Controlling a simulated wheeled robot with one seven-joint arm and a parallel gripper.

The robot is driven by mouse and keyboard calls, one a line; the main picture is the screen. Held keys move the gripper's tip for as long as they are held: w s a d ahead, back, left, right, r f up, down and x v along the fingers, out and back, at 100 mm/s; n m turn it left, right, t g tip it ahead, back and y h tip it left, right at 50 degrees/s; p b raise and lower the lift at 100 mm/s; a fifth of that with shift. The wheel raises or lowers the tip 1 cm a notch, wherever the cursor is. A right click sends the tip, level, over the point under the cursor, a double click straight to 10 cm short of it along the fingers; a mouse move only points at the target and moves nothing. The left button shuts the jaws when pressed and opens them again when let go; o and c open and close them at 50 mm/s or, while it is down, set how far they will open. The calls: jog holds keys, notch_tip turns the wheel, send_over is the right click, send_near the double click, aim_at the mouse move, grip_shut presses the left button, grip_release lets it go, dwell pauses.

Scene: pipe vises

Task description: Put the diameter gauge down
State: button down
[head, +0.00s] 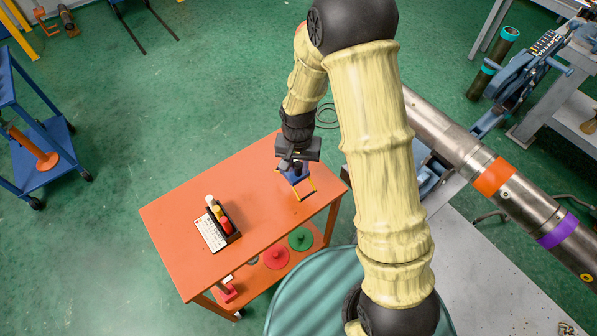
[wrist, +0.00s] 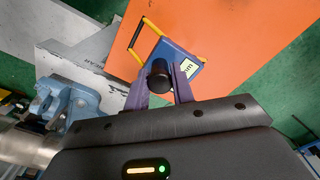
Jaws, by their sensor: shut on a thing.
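The diameter gauge (head: 294,176) has a blue body and thin yellow arms. It is over the far right part of the orange table (head: 185,215) in the head view. My gripper (head: 294,164) is directly above the gauge. In the wrist view, the purple fingers (wrist: 161,84) are shut on the black knob of the gauge (wrist: 188,64). A display with lettering shows on the blue body, and the yellow arms point away to the upper left. I cannot tell whether the gauge touches the tabletop or hangs just above it.
A black holder with red and yellow pieces (head: 223,220) and a white label card (head: 209,233) stand at the table's left. The table's middle is clear. Red (head: 276,257) and green (head: 300,238) discs lie on the lower shelf. A steel pipe (head: 455,145) runs at right.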

aim_at(298, 174)
jog(key=shift+f, duration=0.1)
notch_tip(298, 174, down, 4)
jog(key=shift+w+f+p, duration=0.1)
jog(key=shift+p, duration=0.2)
jog(key=shift+s, duration=0.2)
jog(key=c, duration=1.2)
grip_release()
jog(key=shift+w, duration=0.1)
notch_tip(298, 174, up, 12)
jog(key=shift+r+b, duration=0.1)
jog(key=shift+b, duration=0.75)
